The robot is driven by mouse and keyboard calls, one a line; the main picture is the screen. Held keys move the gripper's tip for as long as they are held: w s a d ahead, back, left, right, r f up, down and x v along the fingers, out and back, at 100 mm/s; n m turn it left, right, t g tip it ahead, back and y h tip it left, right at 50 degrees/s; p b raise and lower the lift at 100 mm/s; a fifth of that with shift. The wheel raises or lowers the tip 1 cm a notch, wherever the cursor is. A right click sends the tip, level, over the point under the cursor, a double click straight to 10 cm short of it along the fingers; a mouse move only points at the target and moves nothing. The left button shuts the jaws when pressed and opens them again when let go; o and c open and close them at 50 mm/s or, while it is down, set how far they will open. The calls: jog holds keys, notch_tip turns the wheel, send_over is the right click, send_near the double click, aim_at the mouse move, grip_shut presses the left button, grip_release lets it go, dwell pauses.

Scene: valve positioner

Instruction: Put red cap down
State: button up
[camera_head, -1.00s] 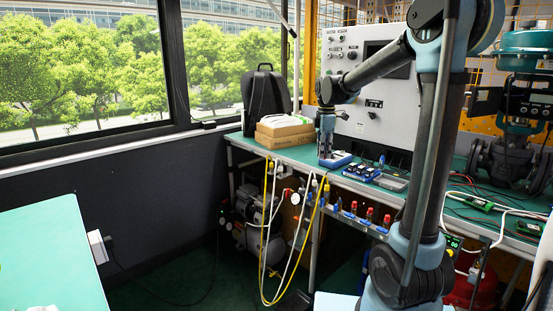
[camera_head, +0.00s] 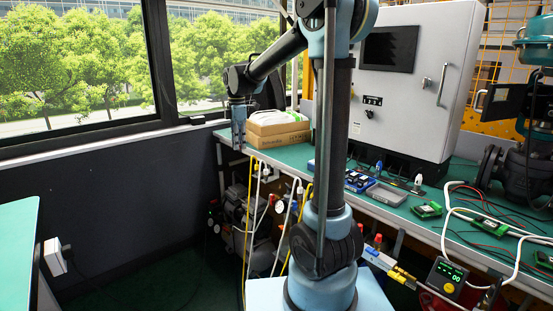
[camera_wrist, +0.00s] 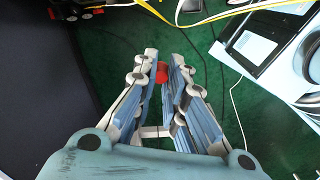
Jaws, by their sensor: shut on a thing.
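My gripper (camera_head: 238,140) hangs pointing down at the left end of the green workbench (camera_head: 291,153) in the head view. In the wrist view its fingers (camera_wrist: 162,76) are shut on a small red cap (camera_wrist: 162,73) at their tips. Green floor shows below the cap in that view. The cap cannot be made out in the head view.
A cardboard box (camera_head: 277,130) stands on the bench just right of my gripper. A blue tray (camera_head: 357,181) and a grey tray (camera_head: 386,195) lie further right. Yellow and white hoses hang from the bench front. Another green table (camera_head: 15,245) stands at the left.

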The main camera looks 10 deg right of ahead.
jog(key=shift+a, duration=0.25)
jog(key=shift+w+d, duration=0.3)
jog(key=shift+d, duration=0.05)
jog(key=w+d+r+m, duration=0.1)
jog(key=w+d, duration=0.5)
jog(key=d, duration=0.3)
jog(key=r, duration=0.1)
send_over(287, 156)
jog(key=shift+m, duration=0.4)
jog(key=shift+s+a+f, duration=0.1)
jog(key=shift+s+f, duration=0.05)
jog(key=shift+f, duration=2.35)
jog(key=shift+s+a+f, duration=0.1)
jog(key=shift+f, duration=2.35)
jog(key=o, duration=0.7)
